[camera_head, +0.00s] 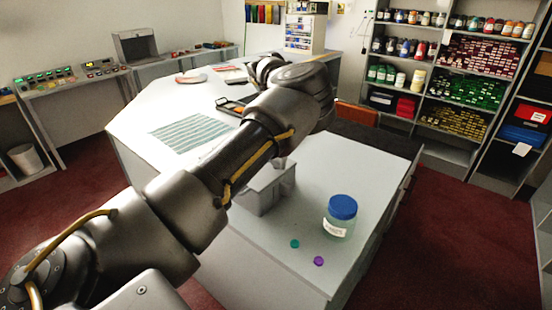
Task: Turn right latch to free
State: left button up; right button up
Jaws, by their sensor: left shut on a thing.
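My left arm crosses the view from the lower left and bends at the far side of the counter. My left gripper (262,68) is at the far end, small and dark, and mostly hidden by my own wrist. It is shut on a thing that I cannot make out. I cannot pick out the right latch. A dark tray or case (232,106) with an orange part lies on the white counter (150,105), partly behind my arm. My right gripper is not in view.
A grey box (262,196) stands under my forearm. A blue-lidded jar (341,216), a teal cap (295,244) and a purple cap (319,261) are on the near counter. A striped sheet (192,133) lies flat. Stocked shelves (455,70) stand at the back right.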

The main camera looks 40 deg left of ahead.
pick_arm(q)
jog(key=o, duration=1)
jog(key=shift+w+r, duration=0.1)
jog(key=shift+r, duration=0.4)
notch_tip(320, 180, up, 10)
jog(key=shift+f+b, duration=0.1)
jog(key=shift+b, duration=0.45)
jog(key=shift+f, duration=0.1)
